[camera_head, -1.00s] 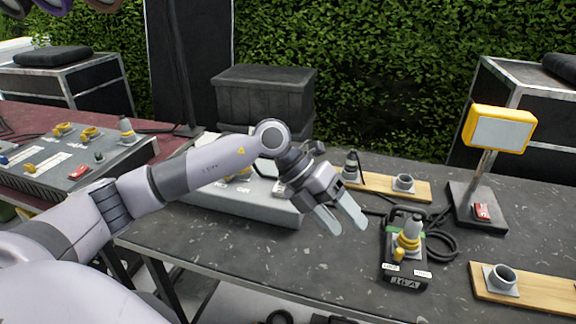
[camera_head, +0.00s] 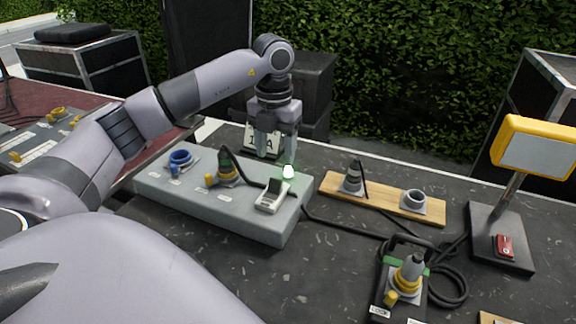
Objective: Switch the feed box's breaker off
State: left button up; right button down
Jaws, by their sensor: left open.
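The feed box (camera_head: 215,205) is a long grey box on the dark table, left of the middle. Its breaker (camera_head: 272,196) is a pale block with a dark top at the box's right end. I see no clear contact with the breaker. A card with lettering behind the fingers is partly hidden. My right gripper is out of view.
A blue socket (camera_head: 181,160) and a plugged connector (camera_head: 225,167) sit on the box, with a black cable running right. A wooden board (camera_head: 385,198) holds a plug and a socket. A yellow-framed lamp (camera_head: 540,148) stands right.

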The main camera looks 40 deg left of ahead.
aim_at(275, 179)
pick_arm(q)
jog(key=shift+s+f+p, duration=0.15)
jog(key=shift+f+p, duration=0.1)
jog(key=shift+f, duration=1.5)
jog(key=shift+s+f+p, duration=0.1)
jog(key=shift+f+p, duration=0.1)
jog(key=shift+f, duration=1.55)
jog(key=c, duration=1.1)
